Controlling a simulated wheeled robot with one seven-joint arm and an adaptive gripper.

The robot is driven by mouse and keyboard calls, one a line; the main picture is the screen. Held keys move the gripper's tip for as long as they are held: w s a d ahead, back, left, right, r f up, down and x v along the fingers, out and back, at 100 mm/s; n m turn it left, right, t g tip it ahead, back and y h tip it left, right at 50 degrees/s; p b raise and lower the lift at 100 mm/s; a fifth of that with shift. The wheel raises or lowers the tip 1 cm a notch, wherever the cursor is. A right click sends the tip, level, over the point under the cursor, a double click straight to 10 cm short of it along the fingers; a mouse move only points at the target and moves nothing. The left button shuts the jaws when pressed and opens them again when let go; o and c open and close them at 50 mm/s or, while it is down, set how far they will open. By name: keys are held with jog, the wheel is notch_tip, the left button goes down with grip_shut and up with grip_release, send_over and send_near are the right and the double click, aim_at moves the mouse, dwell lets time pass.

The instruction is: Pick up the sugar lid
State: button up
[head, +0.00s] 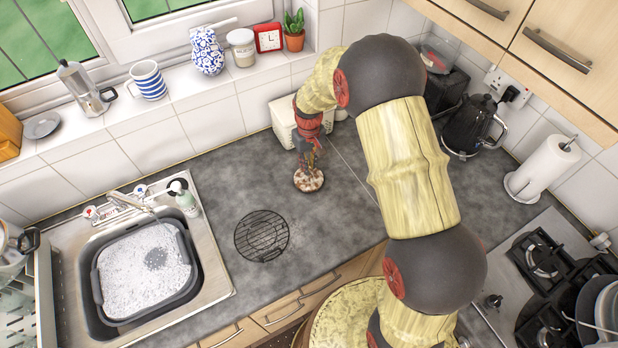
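My gripper (308,165) points down over the worktop, near the wall at the back. A small round, speckled brown-and-white thing (309,182) is right below its fingertips. I cannot tell whether this is the sugar lid, or whether the fingers touch it. The fingers are too small and dark to show if they are open or shut. A white box-like container (283,117) stands behind the gripper and is partly hidden by my arm. No other thing shows clearly as the sugar lid.
A round black wire rack (262,236) lies on the worktop (225,190). The sink (215,262) at left holds a grey basin (188,248) of suds. A black kettle (468,125), paper roll (545,165) and hob (540,262) are at right.

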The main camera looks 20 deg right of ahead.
notch_tip(320, 180, down, 4)
jog(key=shift+s+f, duration=0.1)
jog(key=shift+f, duration=0.05)
grip_shut()
dwell(0.7)
